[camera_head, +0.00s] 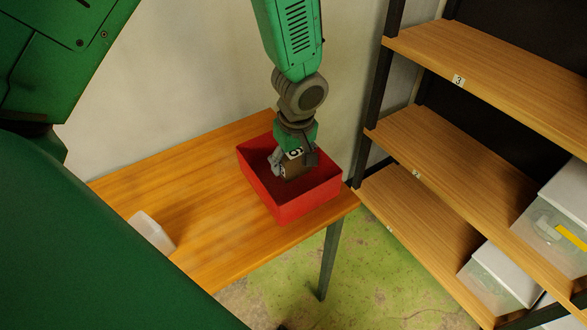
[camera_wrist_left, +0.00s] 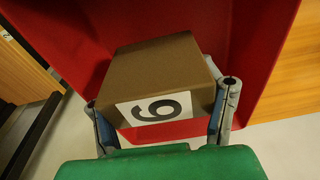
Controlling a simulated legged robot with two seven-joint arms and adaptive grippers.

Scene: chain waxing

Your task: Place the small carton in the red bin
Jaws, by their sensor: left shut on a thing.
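The small carton (camera_head: 293,171) is a brown box with a white label bearing a black digit. It sits within the walls of the red bin (camera_head: 308,204), which is an open box on the wooden table. My left gripper (camera_head: 294,163) reaches down into the bin and is shut on the carton. The wrist view shows the carton (camera_wrist_left: 160,72) between the two grey fingers, with red bin walls (camera_wrist_left: 265,60) around it. I cannot tell whether the carton touches the bin floor. My right gripper is not in view.
The bin stands near the right end of the wooden table (camera_head: 205,235). A pale translucent container (camera_head: 151,231) is at the table's left. A wooden shelf unit (camera_head: 440,150) stands to the right, with clear white-lidded boxes (camera_head: 500,277) on it. A wall is behind the table.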

